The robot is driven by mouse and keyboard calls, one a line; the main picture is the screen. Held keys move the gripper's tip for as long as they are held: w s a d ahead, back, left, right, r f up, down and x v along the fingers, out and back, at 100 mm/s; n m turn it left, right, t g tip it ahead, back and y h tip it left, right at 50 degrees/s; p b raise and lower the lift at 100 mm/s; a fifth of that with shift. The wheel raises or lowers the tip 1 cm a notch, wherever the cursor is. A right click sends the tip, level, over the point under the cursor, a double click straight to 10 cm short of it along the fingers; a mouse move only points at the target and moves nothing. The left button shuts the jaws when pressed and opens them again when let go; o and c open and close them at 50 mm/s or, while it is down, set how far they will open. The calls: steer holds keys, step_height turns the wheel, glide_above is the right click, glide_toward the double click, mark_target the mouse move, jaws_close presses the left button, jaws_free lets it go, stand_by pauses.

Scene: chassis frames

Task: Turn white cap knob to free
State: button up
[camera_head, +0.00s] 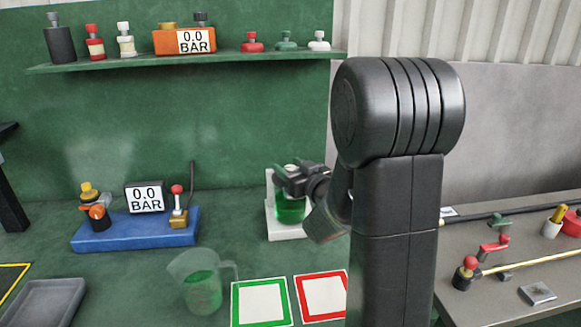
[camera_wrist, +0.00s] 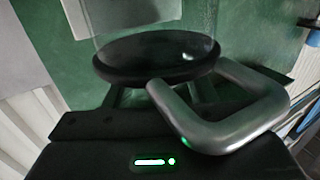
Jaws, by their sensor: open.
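A clear vessel with green liquid (camera_head: 290,210) stands on a white stand (camera_head: 270,222) at the back of the bench. My gripper (camera_head: 284,176) is open at the top of this vessel in the head view and hides most of the top. I cannot tell whether it touches it. A little white shows between the dark fingers, but I cannot make out a cap knob there. A white-capped piece (camera_head: 319,41) stands on the shelf. The wrist view shows a dark round disc (camera_wrist: 155,62) under clear walls and a grey bent loop (camera_wrist: 222,118) close by.
A blue base (camera_head: 135,232) with a gauge (camera_head: 147,197) stands to the left. A clear jug (camera_head: 202,285) and green-framed (camera_head: 262,302) and red-framed (camera_head: 322,297) squares lie in front. The shelf (camera_head: 215,58) runs above. A grey side table (camera_head: 510,300) is at right.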

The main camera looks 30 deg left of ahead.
steer(key=c, duration=0.9)
steer(key=shift+c, duration=0.2)
